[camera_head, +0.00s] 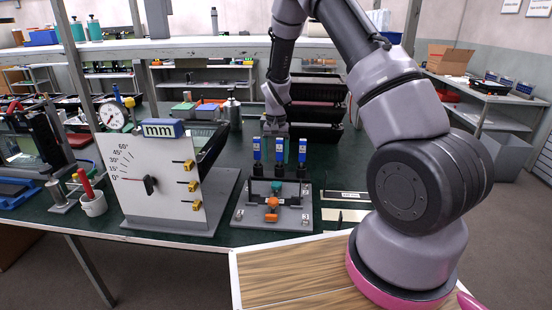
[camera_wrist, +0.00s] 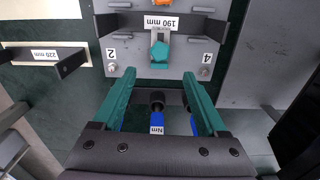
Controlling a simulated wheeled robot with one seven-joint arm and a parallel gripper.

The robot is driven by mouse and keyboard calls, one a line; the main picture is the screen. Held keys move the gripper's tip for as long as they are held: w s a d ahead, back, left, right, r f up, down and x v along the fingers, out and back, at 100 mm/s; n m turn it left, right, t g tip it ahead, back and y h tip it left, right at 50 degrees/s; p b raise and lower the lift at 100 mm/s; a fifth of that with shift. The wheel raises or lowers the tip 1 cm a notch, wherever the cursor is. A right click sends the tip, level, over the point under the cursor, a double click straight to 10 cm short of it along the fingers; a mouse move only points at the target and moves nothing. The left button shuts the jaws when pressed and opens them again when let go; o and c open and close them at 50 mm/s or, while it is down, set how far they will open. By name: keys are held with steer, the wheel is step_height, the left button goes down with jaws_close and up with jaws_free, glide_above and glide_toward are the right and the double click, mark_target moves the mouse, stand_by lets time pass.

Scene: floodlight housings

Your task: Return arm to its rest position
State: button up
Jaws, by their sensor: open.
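My gripper (camera_head: 275,128) hangs from my arm just behind the upright blue tools on the fixture. In the wrist view its two teal fingers (camera_wrist: 160,88) are spread apart with nothing gripped between them. A blue tool (camera_wrist: 156,122) marked "Nm" with a black end shows in the gap between the fingers, and another blue tool is partly behind the right finger. I cannot tell how far below the fingers they are. The grey fixture plate (camera_head: 243,216) carries the blue tools (camera_head: 279,150), an orange part (camera_head: 271,217) and a teal clamp (camera_wrist: 160,52).
A white gauge board (camera_head: 150,205) with a dial stands left of the fixture. Black bins (camera_head: 318,115) are stacked behind my gripper. A wooden board (camera_head: 290,285) lies at the front. A "220 mm" bracket (camera_wrist: 45,57) sits beside the plate. Green tabletop is bare between bins and fixture.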

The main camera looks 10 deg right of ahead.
steer(key=s+d+r+t+y, duration=0.15)
steer(key=s+r, duration=0.25)
steer(key=r, duration=0.8)
steer(key=s+d+r+t, duration=0.2)
steer(key=s+r, duration=0.2)
steer(key=r, duration=0.9)
steer(key=s+d+r+t, duration=0.1)
steer(key=s+r+t, duration=0.1)
steer(key=s+r, duration=0.4)
steer(key=s+d+r+t, duration=0.1)
steer(key=s+r, duration=0.6)
steer(key=s, duration=0.9)
steer(key=shift+d+t, duration=0.25)
steer(key=shift+t, duration=0.1)
